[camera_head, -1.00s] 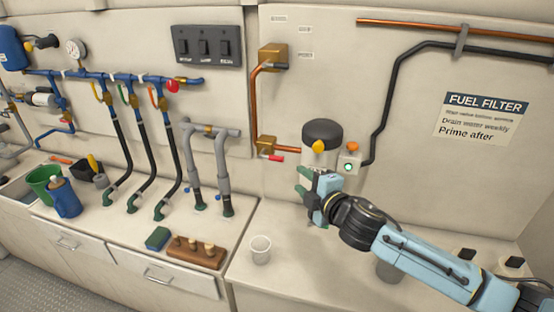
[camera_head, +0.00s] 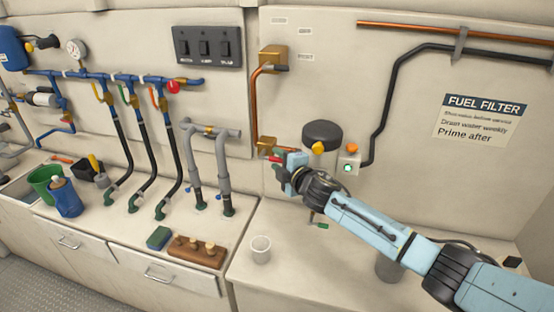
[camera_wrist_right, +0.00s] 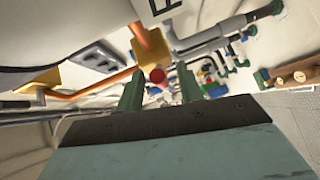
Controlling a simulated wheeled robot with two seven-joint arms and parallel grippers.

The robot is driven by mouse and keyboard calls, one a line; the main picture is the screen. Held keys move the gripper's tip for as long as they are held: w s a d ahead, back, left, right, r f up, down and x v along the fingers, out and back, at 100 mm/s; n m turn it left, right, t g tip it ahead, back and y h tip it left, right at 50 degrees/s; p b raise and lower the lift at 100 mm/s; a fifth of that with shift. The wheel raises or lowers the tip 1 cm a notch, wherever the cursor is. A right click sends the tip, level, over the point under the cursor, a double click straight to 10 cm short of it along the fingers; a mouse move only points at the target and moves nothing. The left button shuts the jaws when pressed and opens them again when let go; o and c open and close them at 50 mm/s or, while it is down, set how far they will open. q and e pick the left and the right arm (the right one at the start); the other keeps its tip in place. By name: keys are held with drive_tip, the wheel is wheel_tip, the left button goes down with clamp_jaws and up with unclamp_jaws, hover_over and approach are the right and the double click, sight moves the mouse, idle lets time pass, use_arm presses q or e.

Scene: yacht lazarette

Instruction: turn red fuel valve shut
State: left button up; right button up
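The red fuel valve handle (camera_head: 273,158) sits at the lower end of the copper pipe, by a brass fitting (camera_head: 266,145), and is partly hidden by my right gripper (camera_head: 281,165). In the right wrist view the red handle (camera_wrist_right: 157,77) shows end-on, between the two green fingertips (camera_wrist_right: 159,80) and apparently apart from both. My right gripper is open at the handle. Whether a finger touches it cannot be told. My left gripper is not in view.
The fuel filter (camera_head: 322,136) with its dark cap stands just right of the gripper, beside a box with a lit green button (camera_head: 348,168). Grey pipes (camera_head: 222,170) rise at the left. A white cup (camera_head: 260,249) stands on the counter below.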

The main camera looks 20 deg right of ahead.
drive_tip(key=shift+w+a+f, duration=0.1)
drive_tip(key=shift+w+a, duration=0.05)
drive_tip(key=shift+w, duration=0.4)
clamp_jaws()
